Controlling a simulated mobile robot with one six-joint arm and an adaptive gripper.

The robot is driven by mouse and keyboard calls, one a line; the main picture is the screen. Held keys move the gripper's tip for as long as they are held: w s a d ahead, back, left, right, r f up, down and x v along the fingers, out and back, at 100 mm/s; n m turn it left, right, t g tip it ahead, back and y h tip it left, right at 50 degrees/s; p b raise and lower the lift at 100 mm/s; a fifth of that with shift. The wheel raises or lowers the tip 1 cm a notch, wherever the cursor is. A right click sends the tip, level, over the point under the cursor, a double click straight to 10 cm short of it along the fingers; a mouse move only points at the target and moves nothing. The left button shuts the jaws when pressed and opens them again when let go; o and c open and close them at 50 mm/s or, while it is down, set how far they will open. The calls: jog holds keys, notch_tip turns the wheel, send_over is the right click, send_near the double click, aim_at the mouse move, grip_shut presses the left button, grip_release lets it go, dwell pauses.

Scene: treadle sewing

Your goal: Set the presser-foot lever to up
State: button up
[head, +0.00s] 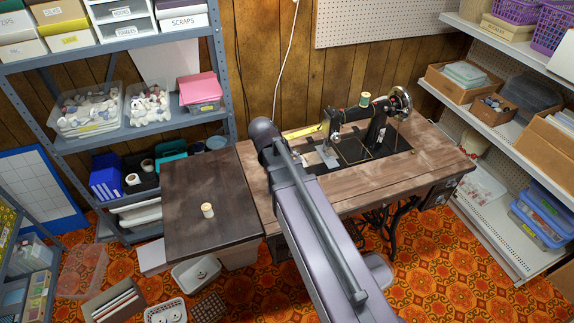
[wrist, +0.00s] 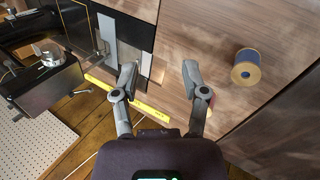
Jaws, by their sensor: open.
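The black sewing machine (head: 378,128) stands on the wooden treadle table (head: 425,165) in the head view. In the wrist view its head end (wrist: 45,85) is at the left, with metal fittings on it. A small silver bar (wrist: 80,92) sticks out from that end toward my gripper; I cannot tell whether it is the presser-foot lever or which way the lever is set. My gripper (wrist: 160,72) is open and empty over the table, to the right of the machine's head in the wrist view, touching nothing visible. In the head view my arm hides it.
A yellow ruler (wrist: 148,107) lies beyond the fingers in the wrist view. A blue spool (wrist: 246,66) stands on the wood to their right. A pale spool (head: 208,210) stands on the dark side table (head: 185,185). Shelves (head: 495,125) flank the right.

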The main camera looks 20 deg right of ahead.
jog(key=s+a+r+m+y+p, duration=0.1)
jog(key=s+a+r+y+p, duration=0.1)
jog(key=s+a+y+p, duration=0.1)
jog(key=shift+s+a+r+m+p, duration=0.25)
jog(key=shift+s+r+m+p, duration=0.2)
jog(key=shift+s, duration=0.55)
jog(key=shift+f, duration=0.15)
jog(key=shift+c, duration=0.2)
jog(key=s+a+y, duration=0.1)
jog(key=s, duration=0.1)
jog(key=s+a+m+y, duration=0.1)
jog(key=a, duration=0.1)
jog(key=shift+s+f+g+y, duration=0.2)
jog(key=shift+s+g+y, duration=0.1)
jog(key=shift+s+y, duration=0.1)
jog(key=shift+a, duration=0.5)
